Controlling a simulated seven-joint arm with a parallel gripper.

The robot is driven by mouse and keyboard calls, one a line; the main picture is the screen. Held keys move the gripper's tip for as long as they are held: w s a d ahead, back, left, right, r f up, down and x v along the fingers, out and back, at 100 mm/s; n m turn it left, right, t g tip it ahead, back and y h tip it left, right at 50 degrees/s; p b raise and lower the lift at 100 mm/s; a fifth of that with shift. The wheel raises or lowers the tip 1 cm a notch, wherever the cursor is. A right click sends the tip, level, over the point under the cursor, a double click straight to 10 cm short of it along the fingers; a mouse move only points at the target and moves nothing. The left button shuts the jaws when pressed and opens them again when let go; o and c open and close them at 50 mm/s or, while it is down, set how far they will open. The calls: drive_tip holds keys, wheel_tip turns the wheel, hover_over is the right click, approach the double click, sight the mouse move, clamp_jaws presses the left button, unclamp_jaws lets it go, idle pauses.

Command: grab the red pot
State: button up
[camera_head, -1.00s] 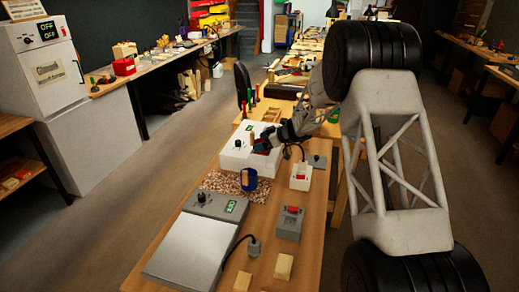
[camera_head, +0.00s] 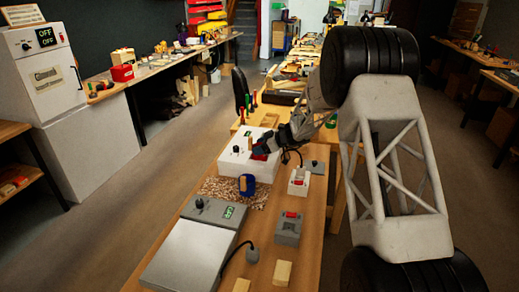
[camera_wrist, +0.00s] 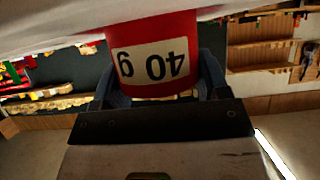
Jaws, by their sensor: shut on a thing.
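The red pot (camera_wrist: 150,52) has a white label reading "40 g", which appears upside down in the wrist view. It fills the space between the two dark fingers of my gripper (camera_wrist: 157,82), which is shut on it. The pot's far end is cut off or hidden at the top of the wrist view. In the head view, a bit of red (camera_head: 259,157) shows at my gripper (camera_head: 262,150), over the right part of a white box (camera_head: 232,165). I cannot tell whether the pot touches the box.
A blue cup (camera_head: 247,185) stands in front of the white box on a patch of small tan pieces (camera_head: 218,189). A grey device with a metal plate (camera_head: 187,258) and a small grey box (camera_head: 288,230) are nearer. A white holder (camera_head: 299,182) stands to the right.

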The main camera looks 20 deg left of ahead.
wheel_tip(320, 180, up, 3)
drive_tip(key=shift+f, duration=0.2)
drive_tip(key=shift+s+r, duration=0.15)
drive_tip(key=shift+r, duration=0.1)
drive_tip(key=s+d, duration=0.3)
drive_tip(key=s, duration=0.4)
drive_tip(key=s+d+r, duration=0.1)
drive_tip(key=s+d, duration=0.3)
drive_tip(key=s, duration=0.3)
drive_tip(key=shift+r, duration=0.2)
